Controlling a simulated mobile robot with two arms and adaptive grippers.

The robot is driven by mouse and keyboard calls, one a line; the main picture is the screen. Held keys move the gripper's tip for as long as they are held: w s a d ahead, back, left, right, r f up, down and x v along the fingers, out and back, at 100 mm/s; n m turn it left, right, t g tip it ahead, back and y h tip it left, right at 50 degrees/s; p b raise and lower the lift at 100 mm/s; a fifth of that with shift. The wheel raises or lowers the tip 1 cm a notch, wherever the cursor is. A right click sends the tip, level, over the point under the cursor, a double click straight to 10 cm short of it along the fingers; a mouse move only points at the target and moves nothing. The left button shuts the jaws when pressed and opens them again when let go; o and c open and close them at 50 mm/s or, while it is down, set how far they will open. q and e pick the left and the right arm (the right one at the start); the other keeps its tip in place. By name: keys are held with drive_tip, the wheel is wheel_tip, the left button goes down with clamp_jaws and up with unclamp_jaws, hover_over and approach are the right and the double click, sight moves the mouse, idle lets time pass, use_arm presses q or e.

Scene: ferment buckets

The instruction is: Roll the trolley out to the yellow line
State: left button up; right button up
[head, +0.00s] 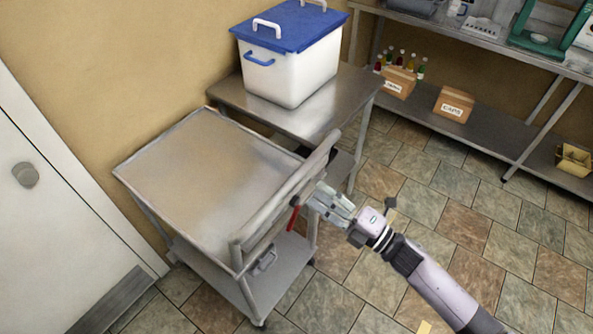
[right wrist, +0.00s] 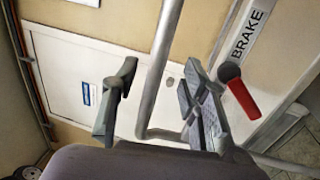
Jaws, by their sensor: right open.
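The trolley (head: 200,170) is a grey metal cart with an empty top tray and a lower shelf, standing against the wall. Its push handle (head: 290,195) is on the right side. My right gripper (head: 318,197) is open at the handle. In the right wrist view the handle's bar (right wrist: 162,70) passes between the spread fingers (right wrist: 158,85), with gaps on both sides. A red brake lever (head: 293,218) hangs by the handle; it also shows in the right wrist view (right wrist: 243,100), beside a BRAKE label (right wrist: 250,35). A small yellow patch (head: 424,327) lies on the floor at the bottom edge. My left gripper is out of view.
A steel table (head: 345,100) behind the trolley carries a white bucket (head: 290,75) with a blue lid. A white door (head: 50,220) is at the left. Shelving (head: 480,130) with boxes and bottles stands at the right. The tiled floor (head: 480,220) to the right is clear.

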sight(296, 178)
drive_tip(key=p+x, duration=0.1)
drive_tip(key=x, duration=0.7)
drive_tip(key=shift+p, duration=0.4)
clamp_jaws()
idle(0.3)
